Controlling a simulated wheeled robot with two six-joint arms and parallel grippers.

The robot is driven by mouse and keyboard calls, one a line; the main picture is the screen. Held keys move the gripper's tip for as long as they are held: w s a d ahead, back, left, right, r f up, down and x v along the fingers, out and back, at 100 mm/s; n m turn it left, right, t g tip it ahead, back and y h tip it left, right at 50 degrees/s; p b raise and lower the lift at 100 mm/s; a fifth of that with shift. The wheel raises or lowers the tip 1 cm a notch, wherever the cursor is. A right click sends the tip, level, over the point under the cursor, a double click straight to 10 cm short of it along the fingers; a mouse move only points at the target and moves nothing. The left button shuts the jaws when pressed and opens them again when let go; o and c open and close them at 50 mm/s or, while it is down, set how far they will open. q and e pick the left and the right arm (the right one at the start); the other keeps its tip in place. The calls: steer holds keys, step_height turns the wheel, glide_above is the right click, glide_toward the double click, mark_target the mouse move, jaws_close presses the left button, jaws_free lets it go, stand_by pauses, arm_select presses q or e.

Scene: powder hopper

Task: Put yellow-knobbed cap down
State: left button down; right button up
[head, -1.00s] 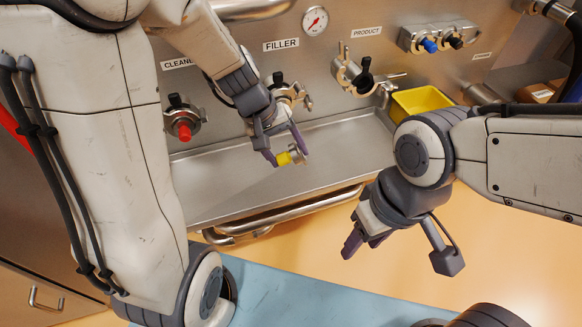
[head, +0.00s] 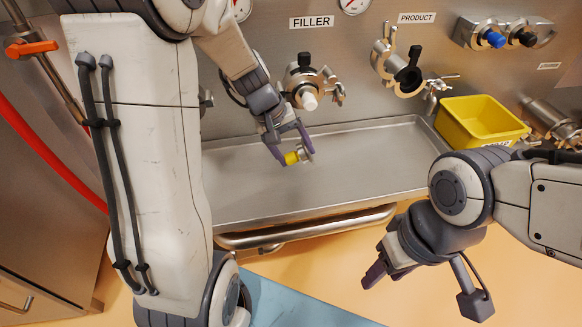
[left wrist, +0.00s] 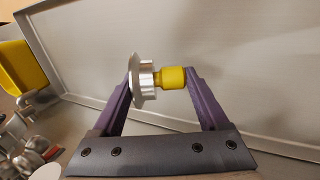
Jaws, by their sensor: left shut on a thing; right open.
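The yellow-knobbed cap (head: 298,156) is a small metal disc with a yellow knob. My left gripper (head: 291,147) is shut on it, over the steel tray (head: 350,165) below the FILLER port. In the left wrist view the cap (left wrist: 160,77) lies crosswise between the two purple fingers of the left gripper (left wrist: 163,80), the disc against one finger and the knob end against the other. The tray surface (left wrist: 240,50) lies beyond; I cannot tell the exact gap. My right gripper (head: 378,276) is open and empty, in front of the tray's handrail.
The FILLER port (head: 305,82) has a white knob, and the PRODUCT port (head: 397,66) a black clamp knob. A yellow bin (head: 480,120) stands at the tray's right end. Blue and black knobs (head: 507,36) sit upper right. A handrail (head: 305,229) runs along the front. Most of the tray is bare.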

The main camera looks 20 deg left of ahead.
arm_select(q)
steer(key=shift+w+a+f, duration=0.5)
steer(key=shift+w+a, duration=0.05)
steer(key=shift+a, duration=0.2)
steer(key=shift+f+b, duration=0.25)
steer(key=shift+b, duration=0.05)
steer(key=shift+f+b, duration=1.05)
steer(key=shift+f, duration=0.7)
steer(key=shift+f, duration=0.1)
steer(key=shift+f, duration=0.15)
steer(key=shift+c, duration=0.9)
jaws_free()
